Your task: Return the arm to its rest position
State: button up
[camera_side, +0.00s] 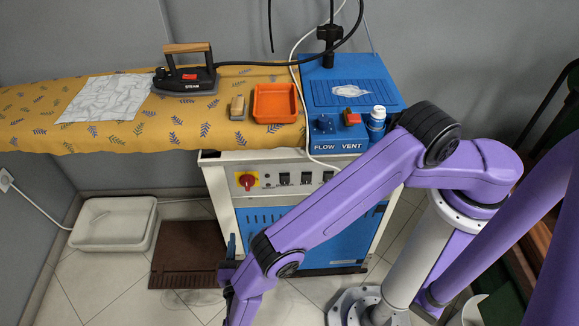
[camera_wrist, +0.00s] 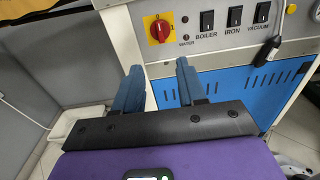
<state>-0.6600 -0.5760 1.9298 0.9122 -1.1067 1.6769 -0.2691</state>
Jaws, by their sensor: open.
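My gripper (camera_wrist: 160,72) is open and empty in the wrist view, its two blue-grey fingers apart. They point at the front of the blue and white ironing station, below its switch panel (camera_wrist: 222,22). In the side view my purple arm reaches down and left from its mount, its elbow low in front of the station (camera_side: 266,218). The wrist end is at the bottom edge and partly cut off there. Nothing is held.
On the patterned board (camera_side: 30,125) are a steam iron (camera_side: 188,80), a grey patterned cloth (camera_side: 106,98), an orange tray (camera_side: 275,118) and a small brush (camera_side: 237,107). A white basin (camera_side: 113,224) and brown mat (camera_side: 187,254) lie on the floor.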

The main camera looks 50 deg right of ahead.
jog(key=s+d+r+m+g+y, duration=0.1)
jog(key=d+r+m+g+y, duration=0.2)
jog(key=r, duration=0.8)
jog(key=d+r+m+g+y, duration=0.15)
jog(key=r+m+g, duration=0.35)
jog(key=r, duration=0.5)
jog(key=s+d+r+m+g+y, duration=0.2)
jog(key=s+d+r, duration=0.4)
jog(key=s+d, duration=0.3)
jog(key=s+d+r+m+g+y, duration=0.2)
jog(key=s+d+r+m+y, duration=0.2)
jog(key=s+d, duration=0.6)
notch_tip(320, 180, up, 2)
jog(key=shift+r+y, duration=0.2)
jog(key=shift+y, duration=1.05)
